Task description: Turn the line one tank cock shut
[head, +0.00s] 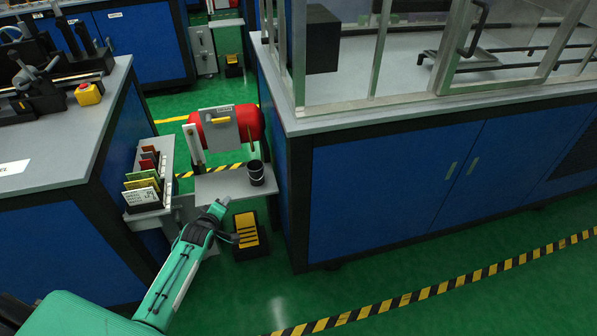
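A red tank (247,122) lies behind a small grey shelf, between the two blue benches. A grey plate (219,136) with a small label covers part of its front. A yellow handle (221,121) lies nearly level across that plate. A thin brown piece (251,141) shows at the tank's right side. I cannot tell for certain which part is the tank cock. My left arm reaches in from the bottom left. My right gripper is not in view.
A black cup (256,173) stands on the grey shelf (222,185). A rack (150,183) of coloured cards is at its left. A black and yellow step-like object (247,234) stands on the floor below. Blue benches flank the gap; green floor is free in front.

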